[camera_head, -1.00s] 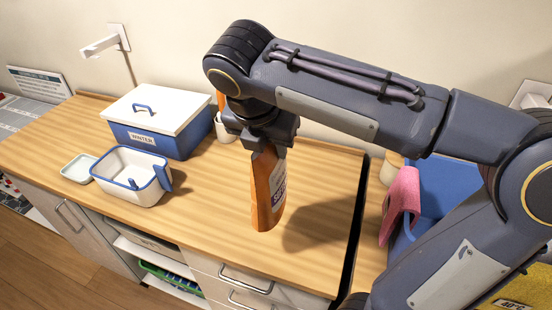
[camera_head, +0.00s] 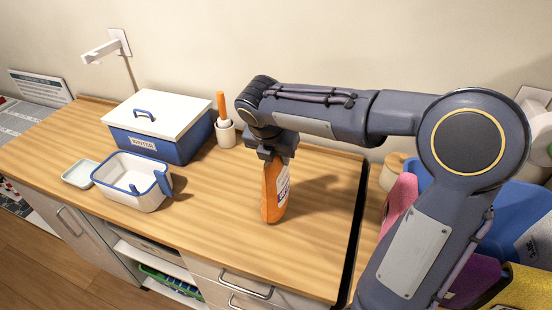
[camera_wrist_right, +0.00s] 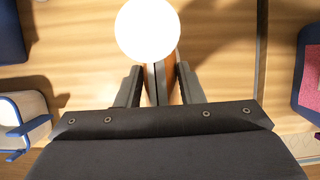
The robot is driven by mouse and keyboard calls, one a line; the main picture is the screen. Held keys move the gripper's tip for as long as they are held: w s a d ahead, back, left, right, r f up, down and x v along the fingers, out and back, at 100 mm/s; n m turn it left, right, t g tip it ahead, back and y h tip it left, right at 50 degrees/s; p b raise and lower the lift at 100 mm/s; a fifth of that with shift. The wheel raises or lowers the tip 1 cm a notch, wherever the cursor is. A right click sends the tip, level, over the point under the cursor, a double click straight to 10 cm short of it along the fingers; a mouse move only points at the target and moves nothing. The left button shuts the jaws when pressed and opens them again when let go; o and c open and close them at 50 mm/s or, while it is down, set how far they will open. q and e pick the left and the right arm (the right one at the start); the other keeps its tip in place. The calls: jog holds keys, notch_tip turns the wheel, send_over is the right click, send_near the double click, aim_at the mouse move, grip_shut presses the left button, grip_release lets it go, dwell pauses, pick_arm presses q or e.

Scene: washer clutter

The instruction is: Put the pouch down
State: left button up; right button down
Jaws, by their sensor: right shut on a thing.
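The orange pouch (camera_head: 273,195) with a white label hangs upright below my right gripper (camera_head: 275,157) in the head view. The right gripper is shut on the pouch's top edge. The pouch is over the middle of the wooden counter; I cannot tell whether its bottom touches the wood. In the right wrist view, the gripper's fingers (camera_wrist_right: 158,90) close on a thin orange and dark strip of the pouch (camera_wrist_right: 170,70). A white round shape (camera_wrist_right: 147,30) partly covers the view there. My left gripper is not in view.
The wooden counter (camera_head: 220,230) is clear around the pouch. A blue box with a white lid (camera_head: 160,112), a white basket with blue handles (camera_head: 130,185) and a small dish (camera_head: 78,174) stand left. A cup with an orange-handled brush (camera_head: 225,135) stands behind. Coloured cloths (camera_head: 398,205) lie right.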

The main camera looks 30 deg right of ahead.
jog(key=shift+f, duration=0.6)
jog(key=shift+f, duration=0.15)
jog(key=c, duration=1)
grip_release()
jog(key=shift+o, duration=0.2)
